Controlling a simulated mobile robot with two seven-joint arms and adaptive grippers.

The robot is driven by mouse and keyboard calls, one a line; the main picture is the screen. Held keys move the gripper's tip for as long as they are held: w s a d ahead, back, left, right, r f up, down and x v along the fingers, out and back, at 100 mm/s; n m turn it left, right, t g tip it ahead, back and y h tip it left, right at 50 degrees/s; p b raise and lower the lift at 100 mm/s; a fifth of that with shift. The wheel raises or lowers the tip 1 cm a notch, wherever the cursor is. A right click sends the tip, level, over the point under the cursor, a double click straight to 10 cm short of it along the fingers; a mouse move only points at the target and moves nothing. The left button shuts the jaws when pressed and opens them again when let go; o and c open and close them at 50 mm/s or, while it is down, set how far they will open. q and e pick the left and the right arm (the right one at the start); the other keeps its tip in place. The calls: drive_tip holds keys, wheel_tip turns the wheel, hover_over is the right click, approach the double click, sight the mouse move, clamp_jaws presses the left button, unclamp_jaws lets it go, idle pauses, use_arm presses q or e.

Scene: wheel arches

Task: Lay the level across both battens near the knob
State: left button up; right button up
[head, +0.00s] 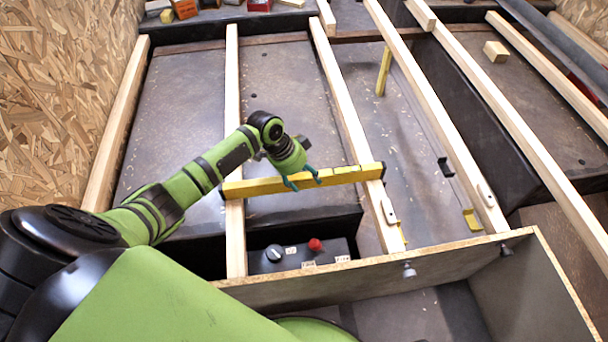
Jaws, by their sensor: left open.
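The level (345,175) is a long yellow bar with black ends. It spans two pale wooden battens, the left batten (233,110) and the right batten (340,95), with its ends reaching slightly past them. It appears to rest on both. The grey knob (273,252) is on a dark control box between the same battens, a little nearer to me than the level. My left gripper (304,180) is open, with its teal fingertips at the middle of the level; I cannot tell whether they touch it. My right gripper is out of view.
A red button (314,244) sits beside the knob. A wooden-edged partition (440,258) crosses in front. More battens (430,100) run to the right. A yellow stick (383,72) and a wood block (496,51) lie farther back. A chipboard wall (60,90) bounds the left.

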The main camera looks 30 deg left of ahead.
use_arm(q)
drive_tip(key=v, duration=1.2)
drive_tip(key=shift+w, duration=0.1)
